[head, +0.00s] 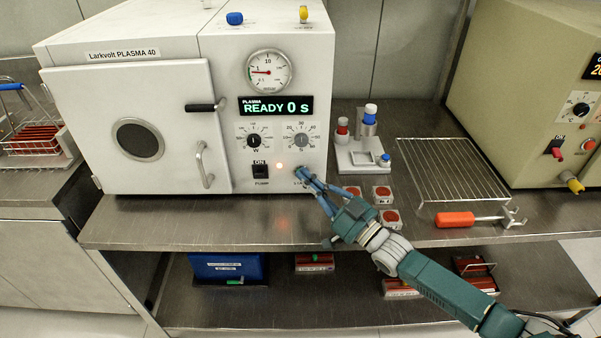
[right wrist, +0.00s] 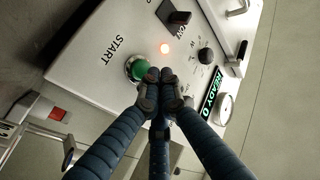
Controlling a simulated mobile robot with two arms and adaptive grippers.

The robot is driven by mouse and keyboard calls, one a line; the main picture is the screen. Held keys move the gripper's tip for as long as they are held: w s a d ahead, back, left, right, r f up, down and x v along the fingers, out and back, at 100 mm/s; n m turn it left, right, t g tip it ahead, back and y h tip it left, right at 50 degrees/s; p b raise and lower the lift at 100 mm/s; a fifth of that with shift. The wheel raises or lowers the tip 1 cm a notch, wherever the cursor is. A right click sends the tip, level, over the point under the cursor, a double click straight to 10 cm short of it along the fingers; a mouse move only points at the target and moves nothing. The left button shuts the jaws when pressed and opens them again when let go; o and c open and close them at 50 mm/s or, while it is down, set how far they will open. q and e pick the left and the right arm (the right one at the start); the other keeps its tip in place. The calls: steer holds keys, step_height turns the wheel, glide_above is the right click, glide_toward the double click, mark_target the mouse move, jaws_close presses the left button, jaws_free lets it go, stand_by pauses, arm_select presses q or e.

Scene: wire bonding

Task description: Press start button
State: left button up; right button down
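The plasma machine (head: 115,80) is a white box with its door shut. Its display (head: 276,106) reads READY 0 s. My left gripper is not in view.
A lit orange lamp (head: 280,165) and a black pump switch (head: 260,170) sit left of the button. A holder with bottles (head: 362,155), small red-topped pieces (head: 382,194), a wire rack (head: 452,165) and an orange-handled tool (head: 455,219) stand to the right.

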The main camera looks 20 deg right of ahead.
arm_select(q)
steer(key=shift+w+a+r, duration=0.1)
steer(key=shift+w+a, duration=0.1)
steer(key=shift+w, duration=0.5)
arm_select(e)
steer(key=shift+s+f+h, duration=0.15)
steer(key=shift+s+f, duration=0.1)
steer(key=shift+f, duration=0.3)
steer(key=shift+s+f+h, duration=0.15)
steer(key=shift+s+f, duration=0.05)
steer(key=shift+f, duration=0.3)
steer(key=shift+s+a+p, duration=0.4)
steer(key=shift+s+p, duration=0.25)
steer(key=shift+p, duration=0.2)
steer(key=shift+s+a+r+p, duration=0.1)
steer(key=shift+s+p, duration=0.2)
steer(key=shift+s, duration=0.1)
steer(key=shift+s+a+r+p, duration=0.15)
steer(key=shift+s+p, duration=0.25)
steer(key=shift+s, duration=0.25)
steer(key=shift+s+a+r+p, duration=0.15)
steer(key=shift+s+p, duration=0.2)
steer(key=shift+s, duration=0.25)
steer(key=shift+s+a+f, duration=0.1)
steer(key=shift+s, duration=0.3)
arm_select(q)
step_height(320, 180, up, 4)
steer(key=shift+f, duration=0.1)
